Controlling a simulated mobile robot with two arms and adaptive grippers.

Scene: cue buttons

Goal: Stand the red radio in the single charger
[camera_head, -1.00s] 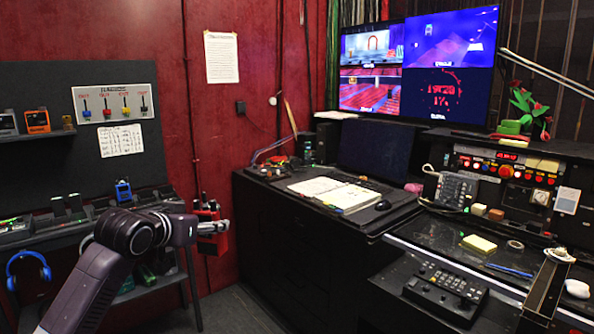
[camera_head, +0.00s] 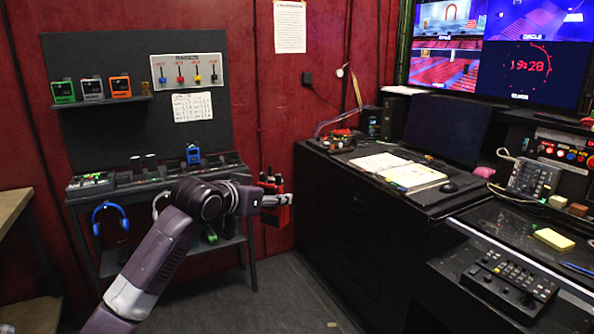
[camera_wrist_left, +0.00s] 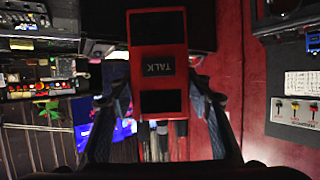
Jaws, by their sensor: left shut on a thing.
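My left gripper (camera_head: 268,197) is shut on the red radio (camera_head: 283,211) and holds it up in the air, right of the shelf unit. In the left wrist view the red radio (camera_wrist_left: 157,48) sits between the two fingers (camera_wrist_left: 158,100), with a black "TALK" label facing the camera. Black charger units (camera_head: 135,176) stand along the shelf top, with a blue radio (camera_head: 193,154) upright among them. I cannot tell which one is the single charger; my arm hides part of the shelf's front. My right gripper is not in view.
Green, white and orange radios (camera_head: 120,86) stand on a small wall ledge. Headphones (camera_head: 110,216) hang below the shelf (camera_head: 85,203). The black desk (camera_head: 330,200) is close on the gripper's right. Open floor (camera_head: 285,300) lies in front.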

